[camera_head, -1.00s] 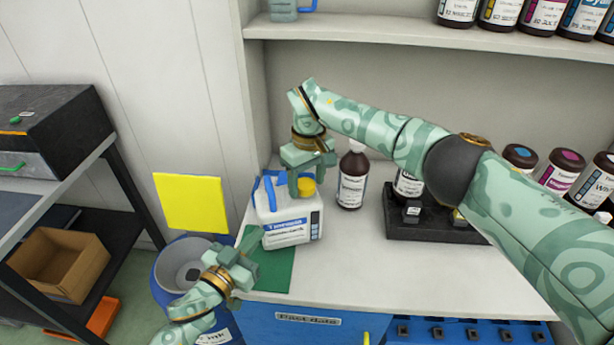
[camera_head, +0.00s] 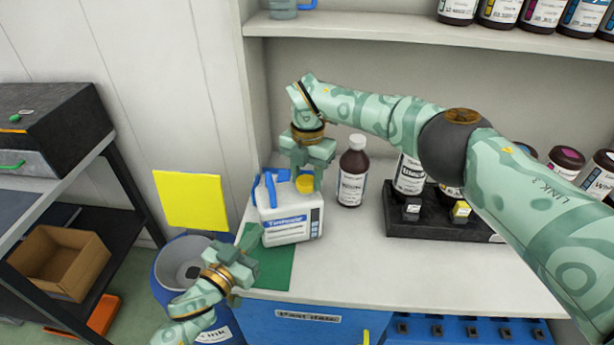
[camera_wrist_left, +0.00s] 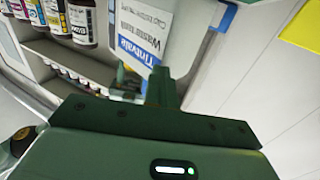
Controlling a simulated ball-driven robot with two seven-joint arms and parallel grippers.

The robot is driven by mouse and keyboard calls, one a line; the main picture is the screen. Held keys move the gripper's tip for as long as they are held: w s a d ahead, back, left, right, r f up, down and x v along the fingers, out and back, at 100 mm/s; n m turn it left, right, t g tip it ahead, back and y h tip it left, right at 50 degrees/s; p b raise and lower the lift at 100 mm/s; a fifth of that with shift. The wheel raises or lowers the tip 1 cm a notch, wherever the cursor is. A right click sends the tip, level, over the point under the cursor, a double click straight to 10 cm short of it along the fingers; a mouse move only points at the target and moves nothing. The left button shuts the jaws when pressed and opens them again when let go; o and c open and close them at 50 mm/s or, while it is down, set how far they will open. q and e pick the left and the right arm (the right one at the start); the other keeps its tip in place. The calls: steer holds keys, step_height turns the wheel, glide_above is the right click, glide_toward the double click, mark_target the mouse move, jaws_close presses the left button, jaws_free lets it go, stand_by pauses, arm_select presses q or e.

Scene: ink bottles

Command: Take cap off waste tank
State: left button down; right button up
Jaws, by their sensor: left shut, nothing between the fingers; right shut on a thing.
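The waste tank (camera_head: 292,229) is a white jug with a blue handle and a blue and white label. It stands on a green mat (camera_head: 276,272) at the left end of the counter. Its yellow cap (camera_head: 306,184) is at the tank's top right. My right gripper (camera_head: 307,178) comes down from above and is shut on the cap, its fingers partly hiding it. My left gripper (camera_head: 248,260) is shut and empty, low in front of the tank's left side. The left wrist view shows its fingers (camera_wrist_left: 150,88) before the tank's label (camera_wrist_left: 145,30).
A brown bottle (camera_head: 353,172) stands right of the tank. A black holder (camera_head: 430,222) with bottles is further right. A blue bin (camera_head: 180,270) stands below the counter's left end. A shelf (camera_head: 400,32) with bottles runs above. The front middle of the counter is clear.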

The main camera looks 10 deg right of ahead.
steer(key=n, duration=0.9)
steer(key=shift+n, duration=0.4)
steer(key=n, duration=0.6)
steer(key=shift+a, duration=0.1)
steer(key=n, duration=0.6)
steer(key=shift+r+n, duration=0.1)
steer(key=shift+n, duration=0.3)
steer(key=n, duration=0.8)
steer(key=shift+s+n, duration=0.1)
steer(key=shift+n, duration=0.3)
steer(key=shift+r, duration=0.1)
steer(key=shift+r, duration=0.95)
steer(key=shift+r, duration=0.1)
